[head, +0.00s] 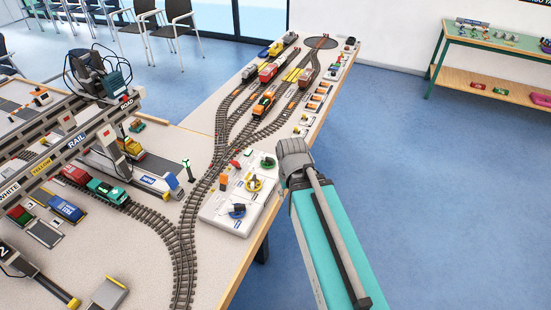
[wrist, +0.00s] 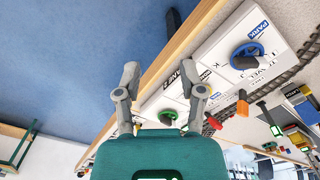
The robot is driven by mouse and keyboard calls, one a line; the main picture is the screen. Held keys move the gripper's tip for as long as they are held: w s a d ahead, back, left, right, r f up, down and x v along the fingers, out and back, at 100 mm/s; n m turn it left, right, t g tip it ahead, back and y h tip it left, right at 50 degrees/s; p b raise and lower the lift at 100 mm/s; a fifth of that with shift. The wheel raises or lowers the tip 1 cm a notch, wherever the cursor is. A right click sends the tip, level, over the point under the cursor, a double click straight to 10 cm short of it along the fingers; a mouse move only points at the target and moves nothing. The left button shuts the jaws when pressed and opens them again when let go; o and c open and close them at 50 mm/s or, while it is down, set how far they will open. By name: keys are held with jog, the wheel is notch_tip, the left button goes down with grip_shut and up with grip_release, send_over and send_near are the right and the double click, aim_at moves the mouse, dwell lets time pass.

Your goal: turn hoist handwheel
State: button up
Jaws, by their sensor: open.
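A white control panel (head: 228,218) at the table's right edge carries a blue handwheel (head: 238,211), a yellow handwheel (head: 254,184) and a green handwheel (head: 268,162), each with a dark knob. Which one is the hoist's I cannot read. My gripper (head: 293,160) is to the right of the panel, near the green and yellow wheels. In the wrist view my gripper (wrist: 159,72) is open and empty, its fingers wide apart. The yellow wheel is mostly hidden by the right finger.
Beside the wheels are an orange lever (head: 224,182) and a red one (head: 234,164). Model tracks and trains (head: 264,104) fill the table behind. A crane gantry (head: 75,145) stands at left. Blue floor (head: 400,200) right of the table is open.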

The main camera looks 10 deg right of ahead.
aim_at(268, 161)
jog(key=w+r+n+p, duration=0.3)
jog(key=w+n, duration=1)
jog(key=w, duration=1.5)
jog(key=shift+d, duration=0.45)
jog(key=shift+f, duration=0.15)
notch_tip(268, 161, down, 14)
jog(key=b, duration=1.3)
jog(key=shift+r+b, duration=0.2)
jog(key=shift+b, duration=0.2)
